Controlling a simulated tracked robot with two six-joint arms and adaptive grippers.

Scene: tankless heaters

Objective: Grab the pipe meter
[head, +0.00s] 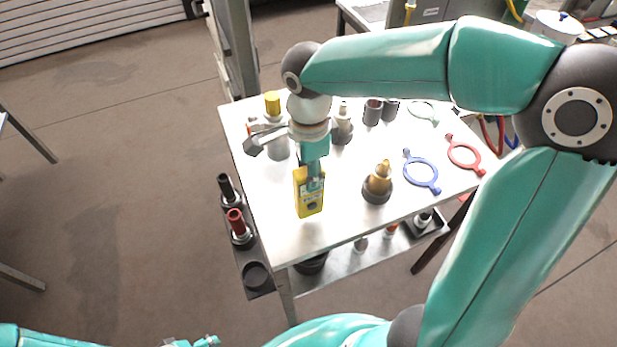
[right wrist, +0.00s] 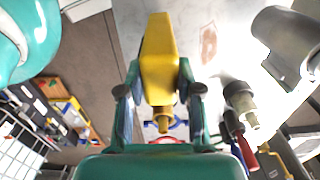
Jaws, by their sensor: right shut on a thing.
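The pipe meter is a yellow block with a dark face (head: 309,201), over the front left part of the white table (head: 345,222) in the head view. My right gripper (head: 313,181) comes down from above and is shut on its upper part. In the right wrist view, the yellow pipe meter (right wrist: 159,60) sits between the two fingers of the right gripper (right wrist: 161,92). I cannot tell whether its lower end touches the table. A small part of my left gripper (head: 192,342) seems to show at the bottom edge; its fingers are not clear.
A brass fitting in a dark holder (head: 377,184) stands right of the meter. A blue ring tool (head: 421,171) and a red ring tool (head: 465,155) lie farther right. Several cylinders stand behind. A side rack (head: 255,276) holds dark and red-topped tools at the left.

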